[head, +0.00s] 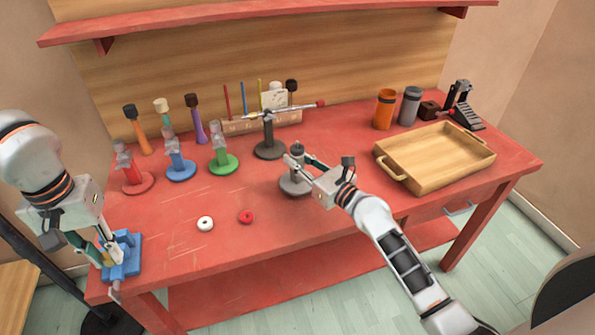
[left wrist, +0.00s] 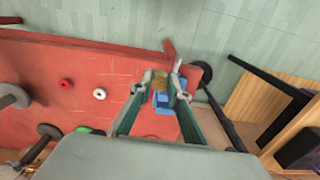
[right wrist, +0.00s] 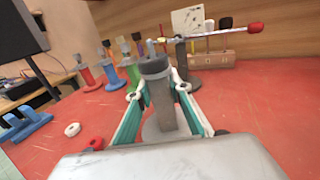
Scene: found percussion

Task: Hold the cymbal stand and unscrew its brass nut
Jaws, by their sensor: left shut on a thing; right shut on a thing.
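The grey cymbal stand (head: 296,186) stands upright on its round base on the red table. My right gripper (head: 299,163) is shut around its post, which fills the space between the fingers in the right wrist view (right wrist: 166,112). A dark collar and a thin tip top the post; no brass shows there. My left gripper (head: 110,258) is at the table's front left corner, over a blue block-like holder (head: 130,244). A small brass-coloured piece, apparently the brass nut (left wrist: 162,80), is between its fingertips. Whether it touches the holder, I cannot tell.
A white ring (head: 205,223) and a red ring (head: 246,216) lie at the front. Red, blue and green stands (head: 223,163) and a dark stand (head: 269,149) with a silver rod stand behind. A wooden tray (head: 440,157) is at right.

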